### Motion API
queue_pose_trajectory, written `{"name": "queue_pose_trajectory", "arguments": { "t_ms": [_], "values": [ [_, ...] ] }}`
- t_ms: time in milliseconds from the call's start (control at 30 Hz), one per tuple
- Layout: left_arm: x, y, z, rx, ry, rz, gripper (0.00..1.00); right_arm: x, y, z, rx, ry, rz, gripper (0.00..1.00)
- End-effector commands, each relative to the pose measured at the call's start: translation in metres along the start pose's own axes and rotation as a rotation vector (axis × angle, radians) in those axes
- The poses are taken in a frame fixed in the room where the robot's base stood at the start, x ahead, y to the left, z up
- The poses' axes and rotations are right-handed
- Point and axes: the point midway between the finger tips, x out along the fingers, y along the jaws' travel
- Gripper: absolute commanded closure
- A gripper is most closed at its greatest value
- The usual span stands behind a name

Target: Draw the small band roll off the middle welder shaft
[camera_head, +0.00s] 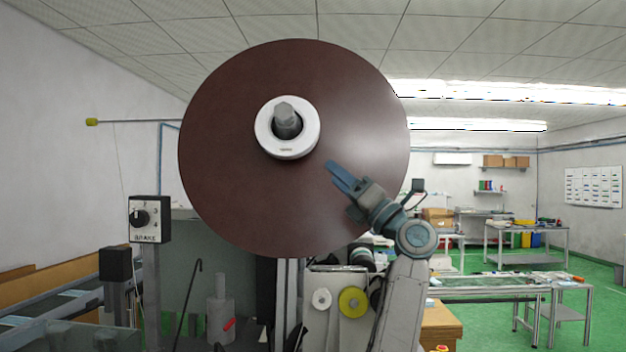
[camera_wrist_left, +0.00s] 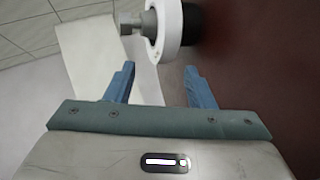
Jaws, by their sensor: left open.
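The small band roll (camera_head: 265,130) looks like a white ring around the grey middle shaft (camera_head: 286,113), in front of a large brown disc (camera_head: 230,195). A dark gap shows between ring and shaft. In the left wrist view the roll (camera_wrist_left: 170,40) stands edge-on beyond my fingers, with the stepped shaft end (camera_wrist_left: 140,22) sticking out and a black part between it and the disc (camera_wrist_left: 245,50). My left gripper (camera_head: 333,171) is open and empty, below and right of the roll, apart from it. Its fingers also show in the left wrist view (camera_wrist_left: 160,84). My right gripper is not in view.
A brake box with a knob (camera_head: 149,219) stands left of the disc. Below the disc are a white spool (camera_head: 321,299) and a yellow spool (camera_head: 353,302). Metal tables (camera_head: 480,285) stand on the green floor at right.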

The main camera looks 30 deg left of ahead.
Motion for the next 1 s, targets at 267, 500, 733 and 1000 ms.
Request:
{"name": "queue_pose_trajectory", "arguments": {
  "t_ms": [267, 500, 733, 1000],
  "values": [
    [0.015, 0.000, 0.002, -0.003, 0.007, 0.000, 0.51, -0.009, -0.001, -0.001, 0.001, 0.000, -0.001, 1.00],
    [0.044, -0.005, 0.002, -0.001, 0.006, 0.000, 0.51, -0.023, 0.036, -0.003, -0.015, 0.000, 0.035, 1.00],
    [0.071, -0.009, 0.002, -0.003, 0.006, 0.001, 0.51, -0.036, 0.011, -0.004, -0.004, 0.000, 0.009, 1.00],
    [0.102, -0.015, 0.002, -0.003, 0.006, 0.000, 0.51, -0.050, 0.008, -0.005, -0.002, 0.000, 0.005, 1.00]
  ]
}}
